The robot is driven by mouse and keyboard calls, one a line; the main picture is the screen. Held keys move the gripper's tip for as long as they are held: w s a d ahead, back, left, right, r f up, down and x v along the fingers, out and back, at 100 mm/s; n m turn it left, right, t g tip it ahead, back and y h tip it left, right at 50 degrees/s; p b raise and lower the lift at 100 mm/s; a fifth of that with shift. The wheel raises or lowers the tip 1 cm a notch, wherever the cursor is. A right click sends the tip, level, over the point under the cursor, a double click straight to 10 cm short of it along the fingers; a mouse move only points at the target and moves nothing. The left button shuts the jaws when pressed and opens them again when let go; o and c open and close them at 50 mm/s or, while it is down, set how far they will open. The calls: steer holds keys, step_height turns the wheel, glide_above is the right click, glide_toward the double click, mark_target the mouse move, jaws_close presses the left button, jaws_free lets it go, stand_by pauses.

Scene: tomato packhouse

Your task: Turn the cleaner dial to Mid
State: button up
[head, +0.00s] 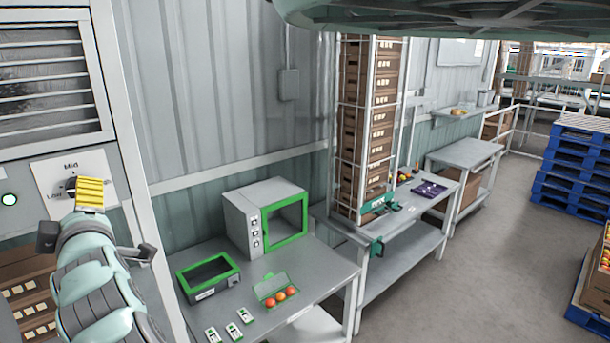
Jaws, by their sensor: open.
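The cleaner dial (68,188) is a small dark knob on a white label plate on the grey cabinet at the left in the head view. "Mid" is printed above it and a word that looks like "Low" to its left. The right part of the plate is partly covered by my gripper. Which mark the dial points to cannot be made out. My gripper (90,194), with a yellow ribbed pad, is open just in front of the dial and slightly to its right. Whether it touches the dial cannot be told.
A green lamp (9,200) glows left of the label plate, below a louvred vent (50,80). To the right, a grey bench (330,276) holds a green-framed box (243,222), a green-rimmed tray (180,280) and tomatoes. Blue pallets (580,165) stand far right; the floor between is clear.

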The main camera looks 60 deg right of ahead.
steer(key=shift+p+x, duration=0.85)
steer(key=shift+x, duration=4.8)
steer(key=c, duration=1.2)
